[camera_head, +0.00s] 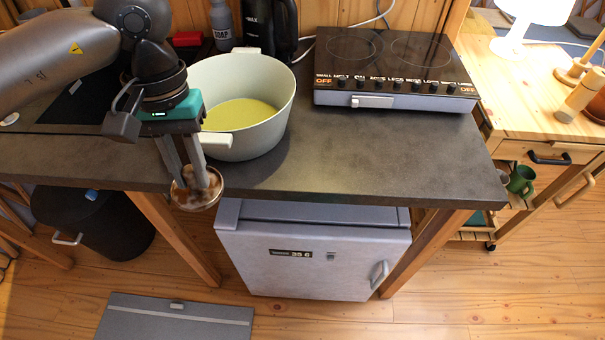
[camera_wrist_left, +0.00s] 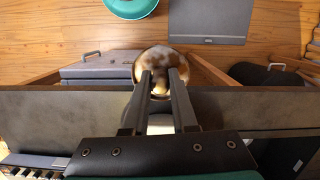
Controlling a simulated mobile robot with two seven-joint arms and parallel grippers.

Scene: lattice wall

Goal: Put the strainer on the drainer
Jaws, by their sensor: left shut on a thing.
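My left gripper (camera_head: 188,180) points down at the counter's front edge, left of the pot. Its fingers are shut on a small round metallic bowl shape with brown and white reflections, which I take for the strainer (camera_head: 203,192). It hangs at the front edge, partly hidden by the fingers. In the left wrist view the strainer (camera_wrist_left: 160,57) shows beyond the tips of my left gripper (camera_wrist_left: 161,75). I cannot make out its mesh or handle. I cannot clearly identify the drainer; my arm covers much of the counter's left part. My right gripper is not in view.
A large cream pot (camera_head: 270,125) with yellow-green inside stands close right of my gripper. A hob (camera_head: 395,65), a kettle (camera_head: 271,25) and a soap bottle (camera_head: 221,25) stand behind. The dark counter (camera_head: 390,150) is clear at front right. A small fridge (camera_head: 310,255) is below.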

